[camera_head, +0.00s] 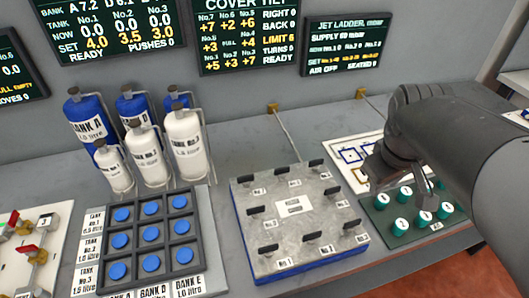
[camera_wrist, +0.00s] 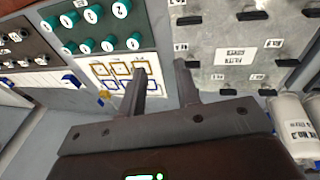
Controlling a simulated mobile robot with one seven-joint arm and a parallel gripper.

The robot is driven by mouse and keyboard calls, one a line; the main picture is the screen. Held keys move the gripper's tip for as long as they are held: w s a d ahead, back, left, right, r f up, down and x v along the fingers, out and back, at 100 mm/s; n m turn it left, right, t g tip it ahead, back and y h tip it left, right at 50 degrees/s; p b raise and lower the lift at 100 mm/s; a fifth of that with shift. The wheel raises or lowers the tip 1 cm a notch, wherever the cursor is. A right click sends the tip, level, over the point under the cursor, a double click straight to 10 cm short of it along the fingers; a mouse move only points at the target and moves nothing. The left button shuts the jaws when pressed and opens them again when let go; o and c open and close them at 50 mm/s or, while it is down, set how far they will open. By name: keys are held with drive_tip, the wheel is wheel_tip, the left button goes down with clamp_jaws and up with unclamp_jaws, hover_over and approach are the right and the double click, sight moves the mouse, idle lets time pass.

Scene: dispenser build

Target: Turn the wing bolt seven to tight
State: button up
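The grey cover plate (camera_head: 297,233) on a blue base has several black wing bolts around its edge, each with a small white label. The labels are too small to read surely, so I cannot tell which bolt is number seven; one bolt stands at the far left corner (camera_head: 244,180). In the wrist view the plate (camera_wrist: 220,76) is at the upper right, with black bolts such as this one (camera_wrist: 252,15). My gripper (camera_wrist: 163,85) is open and empty, its two fingers apart. In the head view my gripper (camera_head: 376,176) hangs right of the plate, apart from it.
A green panel with teal knobs (camera_head: 424,218) and a white board with outlined rectangles (camera_head: 345,150) lie right of the plate. Left are a blue-button tray (camera_head: 151,235) and tank bottles (camera_head: 185,140). A cover display (camera_head: 246,37) hangs on the wall behind.

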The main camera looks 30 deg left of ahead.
drive_tip(key=w+a+f+n+g+y, duration=0.15)
drive_tip(key=a+n, duration=0.25)
drive_tip(key=a, duration=0.4)
drive_tip(key=w+a+f+n+g, duration=0.1)
drive_tip(key=w+a+f+n, duration=0.1)
drive_tip(key=a+n, duration=0.4)
drive_tip(key=n+g+y, duration=0.2)
drive_tip(key=n+g, duration=0.2)
drive_tip(key=n, duration=0.3)
approach(246, 176)
drive_tip(key=x, duration=0.8)
drive_tip(key=shift+s+a+f, duration=0.1)
drive_tip(key=shift+f, duration=0.25)
drive_tip(key=shift+c, duration=0.4)
clamp_jaws()
